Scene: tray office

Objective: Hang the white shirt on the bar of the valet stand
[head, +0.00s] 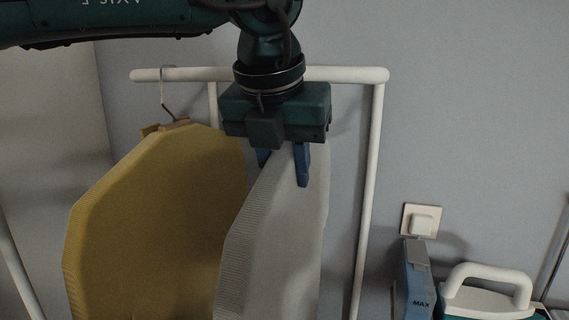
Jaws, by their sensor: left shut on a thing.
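The white shirt (272,240) hangs below my left gripper in the head view, right of centre, in front of the valet stand. My left gripper (284,166) points down with its blue fingers shut at the shirt's top. The shirt's hanger and hook are hidden behind the gripper, so I cannot tell whether a hook touches the bar. The valet stand's white bar (345,74) runs across behind my wrist, which covers its middle. My right gripper is not in view.
A yellow garment (150,220) hangs from the bar's left part by a metal hook (166,95), close beside the white shirt. The stand's right post (369,190) is at right. A blue box marked MAX (417,283) and a white handle (488,282) are at lower right, below a wall socket (421,221).

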